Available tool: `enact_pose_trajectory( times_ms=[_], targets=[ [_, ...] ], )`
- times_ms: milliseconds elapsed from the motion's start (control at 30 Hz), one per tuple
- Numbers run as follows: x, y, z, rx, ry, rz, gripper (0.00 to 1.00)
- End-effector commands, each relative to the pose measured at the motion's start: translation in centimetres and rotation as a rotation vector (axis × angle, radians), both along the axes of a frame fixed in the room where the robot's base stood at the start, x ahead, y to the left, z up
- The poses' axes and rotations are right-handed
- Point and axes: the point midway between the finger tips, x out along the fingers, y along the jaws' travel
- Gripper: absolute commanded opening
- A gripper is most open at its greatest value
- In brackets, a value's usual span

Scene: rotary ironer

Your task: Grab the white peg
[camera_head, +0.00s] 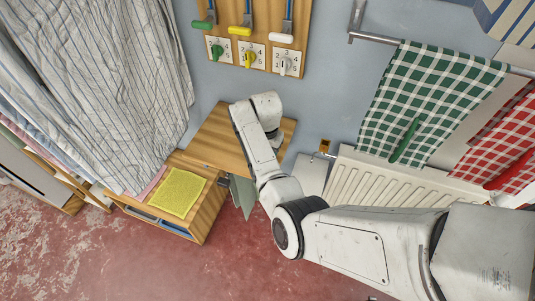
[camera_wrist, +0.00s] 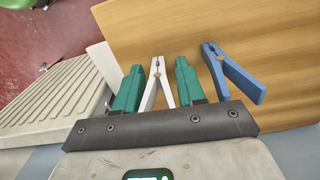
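The white peg (camera_wrist: 157,84) shows in the wrist view, its two legs spread towards me. My gripper (camera_wrist: 157,78) has its two teal fingers apart, one on each side of the peg. A narrow gap shows between the peg and the right finger; whether the left finger touches it I cannot tell. A blue peg (camera_wrist: 231,74) sits to the right, outside the fingers. Behind the pegs is a wooden surface (camera_wrist: 270,45). In the head view my arm reaches over the wooden top (camera_head: 215,138); my fingers and the pegs are hidden there.
A ribbed radiator (camera_wrist: 50,98) lies left in the wrist view and under the towels in the head view. A green checked towel (camera_head: 433,90) and a red one (camera_head: 510,130) hang right. A yellow cloth (camera_head: 178,192) lies on the lower wooden unit. Striped fabric (camera_head: 95,70) hangs left.

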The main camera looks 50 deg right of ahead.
Motion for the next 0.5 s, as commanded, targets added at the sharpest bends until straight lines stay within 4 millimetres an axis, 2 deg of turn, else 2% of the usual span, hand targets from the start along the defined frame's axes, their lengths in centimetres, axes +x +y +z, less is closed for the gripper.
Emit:
enact_pose_trajectory(
  times_ms=[233,500],
  targets=[
    [0.0,0.0,-0.23,0.0,0.0,0.0,0.39],
    [-0.01,0.02,-0.21,0.0,0.0,0.001,0.14]
  ],
)
